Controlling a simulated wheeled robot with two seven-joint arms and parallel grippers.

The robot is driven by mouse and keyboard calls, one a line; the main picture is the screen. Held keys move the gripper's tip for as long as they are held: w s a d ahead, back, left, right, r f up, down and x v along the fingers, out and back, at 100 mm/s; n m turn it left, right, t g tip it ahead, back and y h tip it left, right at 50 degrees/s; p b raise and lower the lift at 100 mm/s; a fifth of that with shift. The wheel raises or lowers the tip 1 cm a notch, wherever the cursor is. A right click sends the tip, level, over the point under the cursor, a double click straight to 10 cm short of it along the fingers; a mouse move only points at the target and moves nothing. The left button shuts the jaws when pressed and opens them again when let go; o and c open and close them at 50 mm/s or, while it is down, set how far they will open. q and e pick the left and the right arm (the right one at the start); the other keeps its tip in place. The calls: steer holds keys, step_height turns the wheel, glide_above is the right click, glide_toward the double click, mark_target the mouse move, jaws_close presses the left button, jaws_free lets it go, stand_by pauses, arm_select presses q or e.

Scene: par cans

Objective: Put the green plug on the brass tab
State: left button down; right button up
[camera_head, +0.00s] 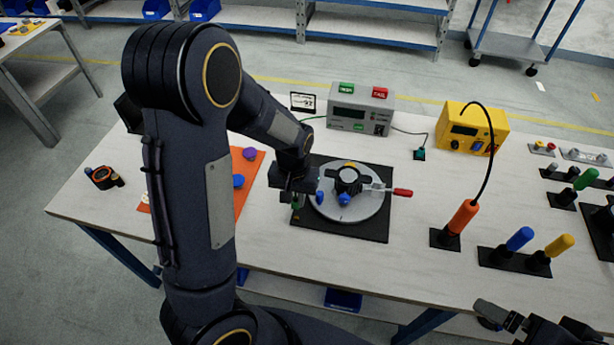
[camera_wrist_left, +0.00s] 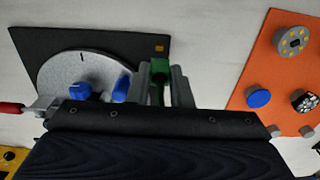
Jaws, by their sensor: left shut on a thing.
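My left gripper (camera_head: 297,196) is low at the left edge of a round grey disc (camera_head: 372,207). It is shut on the green plug (camera_wrist_left: 160,70), which sticks out between the fingers in the left wrist view. A little green of the plug also shows below the gripper in the head view (camera_head: 296,204). The disc carries a black fixture (camera_head: 348,181) and blue pieces (camera_head: 344,200).
A red-handled clamp (camera_head: 402,192) sticks out right of the disc. A grey box (camera_head: 358,108) and a yellow box (camera_head: 470,128) stand behind. An orange mat (camera_head: 247,196) with loose parts lies left. Upright handled tools (camera_head: 462,218) stand right. The table's front middle is clear.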

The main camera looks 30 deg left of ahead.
mark_target(295, 207)
arm_select(q)
steer(key=shift+w+f, duration=0.1)
steer(key=shift+w, duration=0.05)
steer(key=shift+f, duration=0.15)
steer(key=shift+f+b, duration=0.5)
steer(key=shift+b, duration=0.15)
step_height(295, 207, down, 4)
steer(key=b, duration=0.3)
steer(key=shift+s+f, duration=0.2)
steer(key=shift+s, duration=0.2)
stand_by(0.3)
steer(key=c, duration=1.6)
jaws_free()
steer(key=shift+w, duration=0.1)
steer(key=shift+r, duration=0.1)
